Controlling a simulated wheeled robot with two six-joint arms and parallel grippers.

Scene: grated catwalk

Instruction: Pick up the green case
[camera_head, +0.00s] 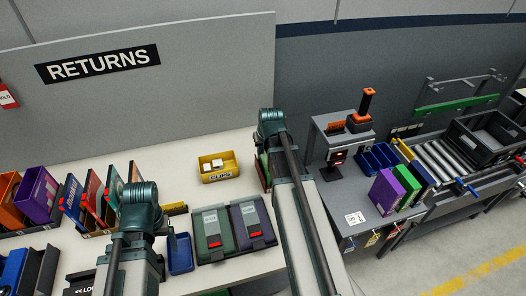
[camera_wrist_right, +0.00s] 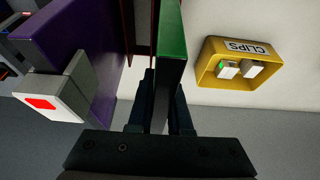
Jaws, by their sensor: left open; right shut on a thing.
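The green case (camera_wrist_right: 171,45) stands on edge between the fingers of my right gripper (camera_wrist_right: 160,105) in the right wrist view. That gripper is shut on it. In the head view a narrow green strip of the case (camera_head: 263,168) shows left of my right arm, and the arm hides the rest. My left gripper (camera_head: 158,218) is over the left part of the white table, mostly hidden by its own arm, and it holds nothing that I can see.
A yellow CLIPS bin (camera_head: 217,168) is on the table, left of the right arm. A purple case (camera_wrist_right: 75,45) with a grey block is close left of the right gripper. Flat cases (camera_head: 214,234) and a blue tray (camera_head: 180,254) lie between my arms. A scanner desk stands right.

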